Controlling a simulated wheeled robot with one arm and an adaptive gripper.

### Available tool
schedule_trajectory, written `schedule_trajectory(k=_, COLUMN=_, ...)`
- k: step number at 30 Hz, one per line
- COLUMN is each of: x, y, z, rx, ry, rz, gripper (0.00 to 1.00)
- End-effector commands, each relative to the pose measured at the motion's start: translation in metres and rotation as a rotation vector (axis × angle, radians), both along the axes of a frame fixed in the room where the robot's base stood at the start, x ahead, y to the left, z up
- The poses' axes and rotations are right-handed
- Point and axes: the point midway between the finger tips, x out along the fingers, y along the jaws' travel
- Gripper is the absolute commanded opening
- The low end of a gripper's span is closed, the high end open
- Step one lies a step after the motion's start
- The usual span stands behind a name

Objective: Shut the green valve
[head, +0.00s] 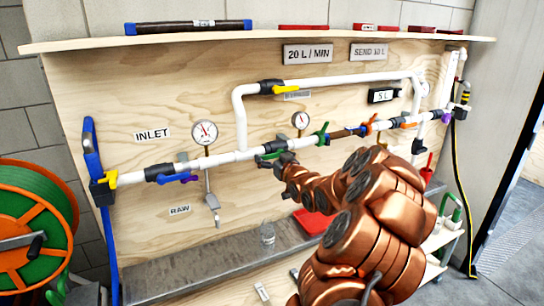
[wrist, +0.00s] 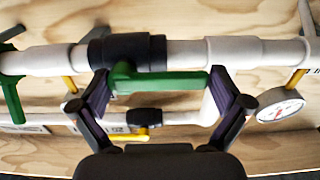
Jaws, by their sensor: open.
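A green valve handle (head: 271,155) sits on a black valve body on the white main pipe, right of the left gauge. In the wrist view the handle (wrist: 160,82) lies lengthwise along the pipe. My gripper (head: 282,160) is at this valve. In the wrist view my gripper (wrist: 165,90) is open, with one finger on each side of the handle along its length; I cannot tell whether they touch it. A second green handle (head: 322,133) stands crosswise to the pipe further right; it also shows at the left edge of the wrist view (wrist: 12,100).
A bypass pipe (head: 330,83) with a yellow handle runs above. Gauges (head: 205,132) (head: 300,120) stick up. A clear jar (head: 267,233) stands on the bench below.

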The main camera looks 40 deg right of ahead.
Motion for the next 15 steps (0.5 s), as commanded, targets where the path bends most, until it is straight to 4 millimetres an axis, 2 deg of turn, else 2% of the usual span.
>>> schedule_trajectory(k=2, x=-0.0001, y=0.0000, z=0.0000, rx=0.000, ry=0.000, rz=0.000, gripper=0.98)
schedule_trajectory(k=15, x=-0.0003, y=0.0000, z=-0.0001, rx=0.000, ry=0.000, rz=0.000, gripper=0.52)
